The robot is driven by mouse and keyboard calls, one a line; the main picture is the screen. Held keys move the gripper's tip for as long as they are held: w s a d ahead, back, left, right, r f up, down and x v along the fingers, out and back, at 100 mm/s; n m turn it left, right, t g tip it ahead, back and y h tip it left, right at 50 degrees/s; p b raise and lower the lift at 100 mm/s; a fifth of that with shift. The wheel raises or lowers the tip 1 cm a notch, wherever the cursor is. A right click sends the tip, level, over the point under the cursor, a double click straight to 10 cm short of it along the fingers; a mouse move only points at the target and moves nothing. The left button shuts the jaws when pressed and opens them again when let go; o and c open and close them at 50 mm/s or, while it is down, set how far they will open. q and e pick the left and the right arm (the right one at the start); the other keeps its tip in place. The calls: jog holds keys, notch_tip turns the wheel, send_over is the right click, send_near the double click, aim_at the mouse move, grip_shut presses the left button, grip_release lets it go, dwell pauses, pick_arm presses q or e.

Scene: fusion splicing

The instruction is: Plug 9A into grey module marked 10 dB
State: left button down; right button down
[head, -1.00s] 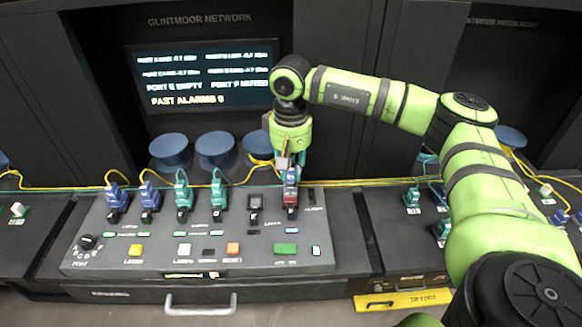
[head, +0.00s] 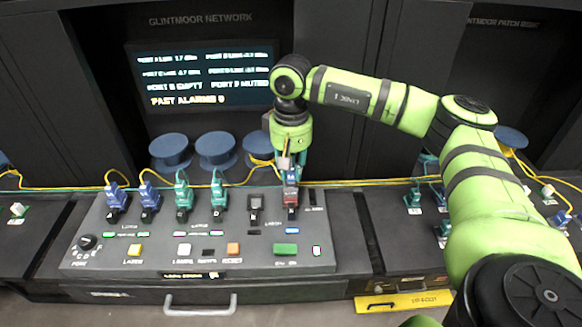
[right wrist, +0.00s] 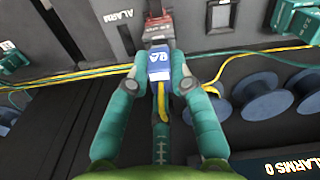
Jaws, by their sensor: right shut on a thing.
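My right gripper (head: 291,165) is over the console's right side. In the right wrist view its teal fingertips (right wrist: 160,80) are shut on a blue plug (right wrist: 159,66) with a white label that seems to read 9A. A yellow cable runs from the plug back between the fingers. The plug's front meets a dark reddish module (right wrist: 157,32), also visible in the head view (head: 291,198); how deep it sits is hidden. I cannot make out a 10 dB mark or a clearly grey module. My left gripper is out of view.
The console (head: 75,255) has blue plugs (head: 115,198) and teal plugs (head: 184,197) on the left. A dark socket block (head: 255,203) without a plug stands beside the reddish module. Buttons line the front. Blue spools (head: 215,150) and yellow cables lie behind.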

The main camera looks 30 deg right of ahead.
jog(key=shift+f+b, duration=0.4)
jog(key=shift+f, duration=0.15)
dwell(0.4)
jog(key=c, duration=1)
grip_release()
notch_tip(320, 180, up, 12)
jog(key=shift+r, duration=0.1)
